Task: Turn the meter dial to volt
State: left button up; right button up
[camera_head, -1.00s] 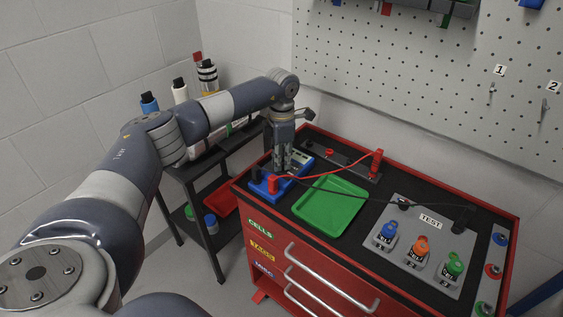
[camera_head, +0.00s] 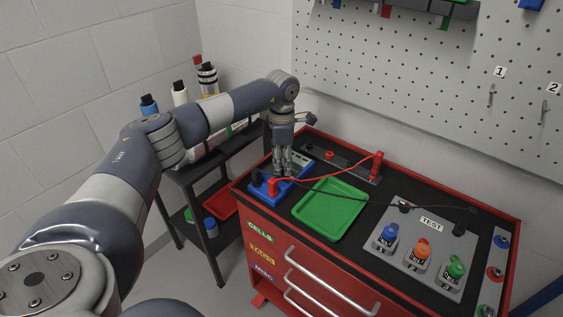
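The blue meter (camera_head: 300,161) lies on the black top of the red cabinet, at its left end. My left gripper (camera_head: 283,172) points down over the meter, with its fingertips at or just above the meter's face. The gripper covers most of the face, so the dial and its setting are hidden. I cannot tell how far apart the fingers are or whether they touch the dial. A red lead (camera_head: 335,167) and a black lead (camera_head: 350,195) run from the meter's near end. My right gripper is out of view.
A green tray (camera_head: 331,210) lies right of the meter. A grey TEST board (camera_head: 410,220) with blue, orange and green capped bottles is farther right. A strip with red clips (camera_head: 350,163) lies behind the tray. A dark shelf (camera_head: 190,176) with bottles stands left.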

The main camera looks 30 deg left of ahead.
pick_arm(q)
notch_tip(320, 180, up, 12)
dwell(0.7)
dwell(0.4)
